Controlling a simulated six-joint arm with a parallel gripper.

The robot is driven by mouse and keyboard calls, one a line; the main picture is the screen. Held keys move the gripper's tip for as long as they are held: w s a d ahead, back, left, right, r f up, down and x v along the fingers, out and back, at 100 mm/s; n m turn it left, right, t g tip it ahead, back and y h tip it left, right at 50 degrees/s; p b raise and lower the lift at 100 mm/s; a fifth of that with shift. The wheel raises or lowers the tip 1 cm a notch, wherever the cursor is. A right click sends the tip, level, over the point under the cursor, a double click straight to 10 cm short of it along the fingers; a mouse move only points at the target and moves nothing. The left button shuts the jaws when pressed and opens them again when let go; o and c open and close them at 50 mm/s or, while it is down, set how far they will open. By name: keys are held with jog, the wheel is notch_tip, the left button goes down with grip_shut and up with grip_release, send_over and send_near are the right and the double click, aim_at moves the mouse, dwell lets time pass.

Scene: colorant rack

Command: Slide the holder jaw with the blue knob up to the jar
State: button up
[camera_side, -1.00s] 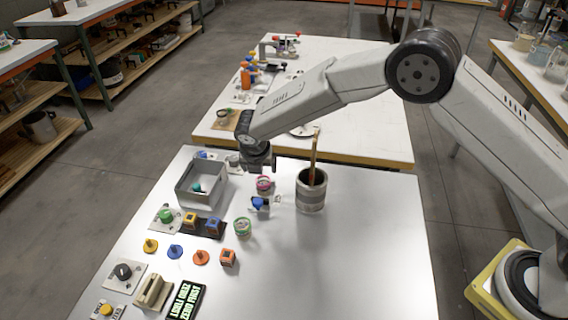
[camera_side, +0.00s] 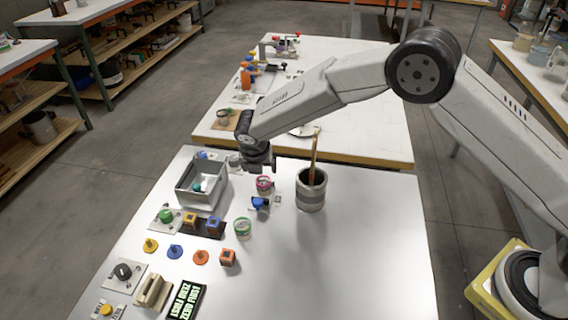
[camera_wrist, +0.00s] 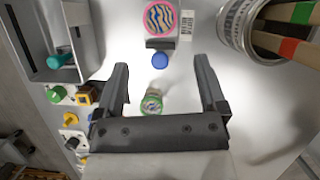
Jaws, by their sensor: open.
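The holder jaw is a dark bar (camera_wrist: 160,44) with a blue knob (camera_wrist: 160,61) on its near side in the wrist view; the blue knob also shows in the side view (camera_side: 259,203). A jar with a pink rim and a blue-and-tan patterned lid (camera_wrist: 159,17) stands just beyond the bar; in the side view it is the pink jar (camera_side: 264,184). The bar and jar look very close; I cannot tell if they touch. My gripper (camera_wrist: 162,82) is open and empty above the table, with the knob ahead of and between its fingers.
A jar with a green rim (camera_wrist: 152,103) stands below the gripper. A metal can with wooden sticks (camera_side: 311,190) is to the right. A grey bin (camera_side: 202,183) with a teal-handled item is to the left. Several coloured knobs and blocks stand further left.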

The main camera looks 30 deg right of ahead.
aim_at(257, 200)
jog(key=shift+c, duration=0.8)
jog(key=shift+s+a+f+g+y, duration=0.15)
jog(key=shift+f+g+y, duration=0.15)
jog(key=shift+g, duration=0.2)
jog(key=shift+s+a+f+g+y, duration=0.1)
jog(key=shift+f+g+y, duration=0.1)
jog(key=shift+f+g, duration=0.25)
jog(key=shift+s+a+f+n+g+y, duration=0.15)
jog(key=shift+s+a+n+g+y, duration=0.15)
jog(key=shift+a+g+y, duration=0.45)
jog(key=shift+d, duration=0.1)
jog(key=shift+f, duration=3.9)
grip_shut()
